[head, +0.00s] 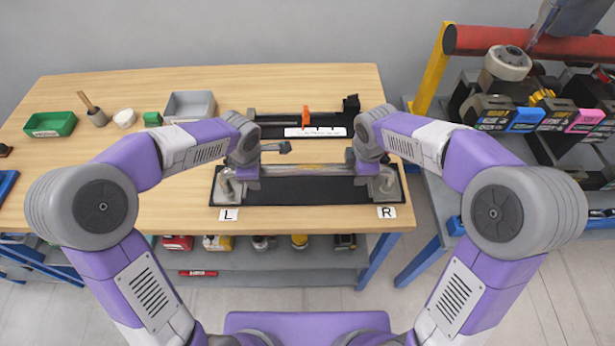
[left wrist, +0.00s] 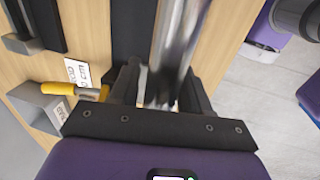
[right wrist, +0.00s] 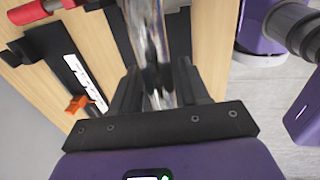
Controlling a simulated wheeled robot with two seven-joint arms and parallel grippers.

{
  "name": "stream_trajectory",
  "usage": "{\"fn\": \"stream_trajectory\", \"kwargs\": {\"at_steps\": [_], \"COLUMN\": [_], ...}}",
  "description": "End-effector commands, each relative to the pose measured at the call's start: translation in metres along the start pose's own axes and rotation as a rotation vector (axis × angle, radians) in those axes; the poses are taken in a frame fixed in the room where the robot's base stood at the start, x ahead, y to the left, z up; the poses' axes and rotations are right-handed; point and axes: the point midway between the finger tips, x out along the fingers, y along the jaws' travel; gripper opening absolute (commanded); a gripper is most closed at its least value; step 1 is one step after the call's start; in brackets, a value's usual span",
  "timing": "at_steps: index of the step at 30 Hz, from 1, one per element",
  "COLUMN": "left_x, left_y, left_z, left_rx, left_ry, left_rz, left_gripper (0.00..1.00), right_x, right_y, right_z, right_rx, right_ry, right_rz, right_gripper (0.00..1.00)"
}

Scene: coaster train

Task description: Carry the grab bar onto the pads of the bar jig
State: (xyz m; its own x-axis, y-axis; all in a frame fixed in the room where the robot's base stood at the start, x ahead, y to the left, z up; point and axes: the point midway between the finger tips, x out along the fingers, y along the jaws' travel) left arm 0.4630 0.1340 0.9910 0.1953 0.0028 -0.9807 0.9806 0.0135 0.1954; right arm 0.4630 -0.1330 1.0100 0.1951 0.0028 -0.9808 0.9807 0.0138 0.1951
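The grab bar is a shiny metal tube (head: 308,169) lying left to right above a dark plate (head: 305,192) marked L and R at the table's front. My left gripper (left wrist: 164,85) is at the bar's left part and my right gripper (right wrist: 159,80) at its right part. In both wrist views the tube runs between the dark fingers; whether they press on it is unclear. Behind it is a black fixture with a white scale and an orange stop (head: 305,117), which looks like the bar jig. Its pads are not clearly visible, and my arms partly hide both ends of the bar.
A green bin (head: 51,124), a small cup with a handle (head: 96,115) and a grey tray (head: 189,105) stand at the left. A grey hammer-like tool head (head: 283,147) shows between the bar and the fixture. A rack with a red tube (head: 480,40) stands at the right.

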Motion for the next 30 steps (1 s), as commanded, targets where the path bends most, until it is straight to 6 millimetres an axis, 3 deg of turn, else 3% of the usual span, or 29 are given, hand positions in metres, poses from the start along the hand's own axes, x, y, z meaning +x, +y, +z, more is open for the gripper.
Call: {"fn": "stream_trajectory", "kwargs": {"at_steps": [1,9,30], "left_x": [-0.0002,-0.0004,-0.0007], "left_y": [0.0001,0.0001,0.0004], "left_z": [-0.0001,-0.0001,-0.0002], "left_rx": [0.0,0.0,-0.001], "left_ry": [0.0,0.0,0.0], "left_rz": [0.0,0.0,0.001], "left_gripper": [0.39,0.0,0.0], "right_x": [-0.0002,-0.0004,-0.0007], "right_y": [0.0,0.0001,0.0003], "right_z": [0.0,0.0,0.0], "right_rx": [0.0,0.0,0.0], "right_ry": [0.0,0.0,0.0], "right_rz": [0.0,0.0,0.001], "right_gripper": [0.37,0.0,0.0]}}
